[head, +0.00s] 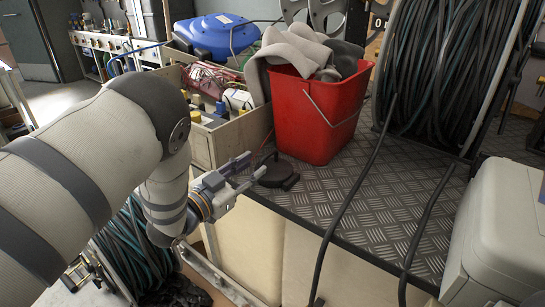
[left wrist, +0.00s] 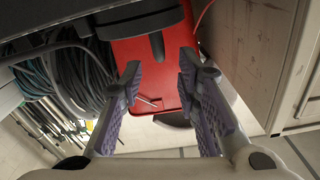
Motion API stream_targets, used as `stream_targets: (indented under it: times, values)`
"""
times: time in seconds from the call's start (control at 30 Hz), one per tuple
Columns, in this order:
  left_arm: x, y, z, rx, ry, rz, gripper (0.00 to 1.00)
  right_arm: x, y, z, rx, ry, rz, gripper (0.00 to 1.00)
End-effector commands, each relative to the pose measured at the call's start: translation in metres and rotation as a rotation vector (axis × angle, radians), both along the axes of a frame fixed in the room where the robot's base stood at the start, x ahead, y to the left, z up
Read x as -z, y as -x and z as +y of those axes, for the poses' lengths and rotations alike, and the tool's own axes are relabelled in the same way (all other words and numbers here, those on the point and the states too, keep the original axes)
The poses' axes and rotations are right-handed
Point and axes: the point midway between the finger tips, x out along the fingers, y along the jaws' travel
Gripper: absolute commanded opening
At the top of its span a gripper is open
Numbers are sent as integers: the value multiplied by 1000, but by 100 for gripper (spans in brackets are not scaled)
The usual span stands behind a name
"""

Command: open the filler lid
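The filler lid (head: 278,174) is a black round cap with a raised tab, lying flat on the dark tread-plate deck in front of the red bucket. It looks shut. My left gripper (head: 250,168) is just left of the lid, fingers pointing at it, open and apart from it as far as I can tell. The left wrist view appears upside down. There the two purple-padded fingers (left wrist: 157,76) are spread with nothing gripped between them. A black upright piece (left wrist: 157,46), probably the lid's tab, shows ahead of the gap. My right gripper is not in view.
The red bucket (head: 318,115) with grey cloths stands close behind the lid. A wooden crate (head: 240,135) of bottles is at the left. A large hose reel (head: 445,70) stands right, with loose hoses crossing the deck (head: 390,210). A pale box (head: 500,230) is at the right edge.

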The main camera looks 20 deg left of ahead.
Motion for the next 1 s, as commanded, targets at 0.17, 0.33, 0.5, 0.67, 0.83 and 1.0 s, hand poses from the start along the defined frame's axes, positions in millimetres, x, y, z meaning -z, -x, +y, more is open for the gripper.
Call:
stream_targets:
  times: [0.17,0.33,0.5,0.67,0.83,1.0]
  values:
    - [4,-42,-16,1,-2,2,30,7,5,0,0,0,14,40]
    - [3,-67,-25,-1,-1,4,30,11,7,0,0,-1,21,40]
    - [2,-74,-27,-3,0,5,30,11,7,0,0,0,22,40]
    - [2,-74,-27,-3,0,5,30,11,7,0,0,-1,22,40]
    - [2,-74,-27,-3,0,6,0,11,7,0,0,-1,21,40]
    - [2,-74,-27,-4,-1,5,0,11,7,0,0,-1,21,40]
